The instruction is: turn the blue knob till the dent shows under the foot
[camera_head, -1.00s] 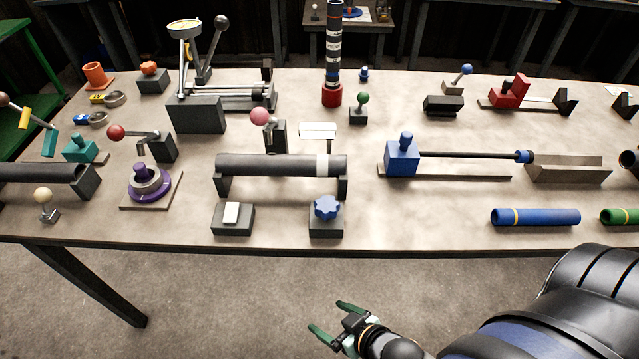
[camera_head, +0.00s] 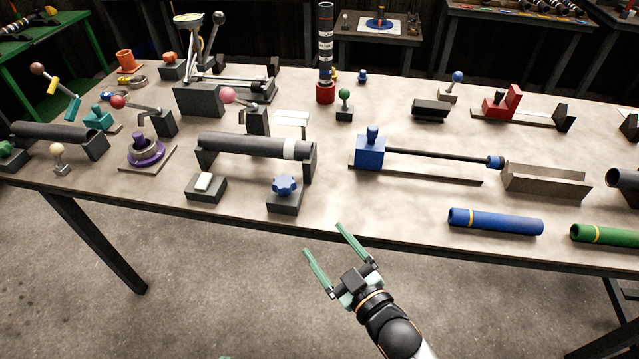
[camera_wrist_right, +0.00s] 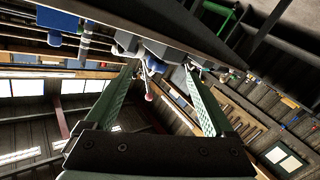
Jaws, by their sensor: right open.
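The blue knob (camera_head: 285,186), star-shaped, sits on a dark block (camera_head: 284,205) at the table's front edge. Behind it, a dark grey shaft (camera_head: 240,145) with a white band near its right end rests on two supports. A pink-tipped lever (camera_head: 229,96) and a white plate (camera_head: 292,119) stand behind the shaft; I cannot make out the foot or a dent. My right gripper (camera_head: 327,239) is open and empty, in front of the table edge, right of the knob and apart from it. In the right wrist view its two green fingers (camera_wrist_right: 165,85) are spread wide. My left gripper is not in view.
A block with a white switch (camera_head: 204,184) is left of the knob. A blue tube (camera_head: 495,221) and a green tube (camera_head: 605,235) lie near the front edge at right. A blue clamp block (camera_head: 370,152) with a rod stands right of the shaft. The table front between knob and blue tube is clear.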

